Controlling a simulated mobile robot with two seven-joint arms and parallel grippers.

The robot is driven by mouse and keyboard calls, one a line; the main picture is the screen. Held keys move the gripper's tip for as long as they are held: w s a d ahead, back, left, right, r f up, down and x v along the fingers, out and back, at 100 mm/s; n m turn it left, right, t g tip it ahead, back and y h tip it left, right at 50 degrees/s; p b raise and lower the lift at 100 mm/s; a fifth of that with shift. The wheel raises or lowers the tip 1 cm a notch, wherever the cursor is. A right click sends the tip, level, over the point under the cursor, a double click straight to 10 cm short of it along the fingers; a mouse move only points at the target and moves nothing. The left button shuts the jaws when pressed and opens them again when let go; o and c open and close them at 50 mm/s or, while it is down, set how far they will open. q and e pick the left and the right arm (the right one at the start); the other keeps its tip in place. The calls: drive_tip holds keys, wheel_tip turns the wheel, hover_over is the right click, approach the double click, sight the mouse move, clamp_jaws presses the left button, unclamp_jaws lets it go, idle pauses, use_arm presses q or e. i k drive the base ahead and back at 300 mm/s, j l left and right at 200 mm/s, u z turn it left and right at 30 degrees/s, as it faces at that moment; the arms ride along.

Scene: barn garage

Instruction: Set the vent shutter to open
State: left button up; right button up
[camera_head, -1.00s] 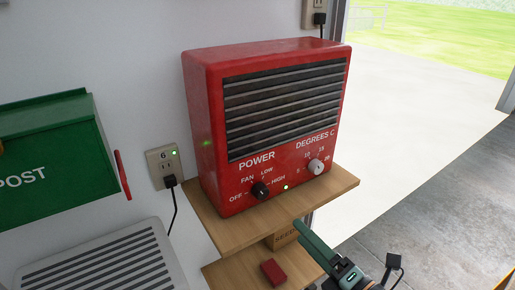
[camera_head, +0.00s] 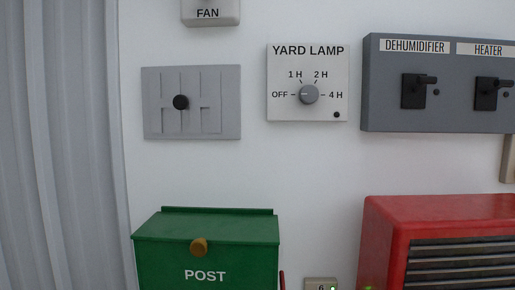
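Nothing in the head view is labelled as a vent shutter. A grey plate (camera_head: 222,130) with branching slots is on the white wall at the upper left. The pale louvred panel seen below the green post box a second ago is out of view now. Neither of my grippers is in view.
A yard lamp dial (camera_head: 309,95) points to OFF. A grey switch box (camera_head: 440,118) has dehumidifier and heater levers. A FAN box (camera_head: 210,12) is cut off at the top. Below are the green post box (camera_head: 240,256) and red heater (camera_head: 385,235). A grey corrugated surface (camera_head: 60,150) stands left.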

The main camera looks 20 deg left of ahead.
sight(177, 102)
drive_tip(key=u, duration=1.2)
drive_tip(key=k+j+u, duration=0.15)
drive_tip(key=j+u, duration=0.2)
drive_tip(key=j, duration=0.1)
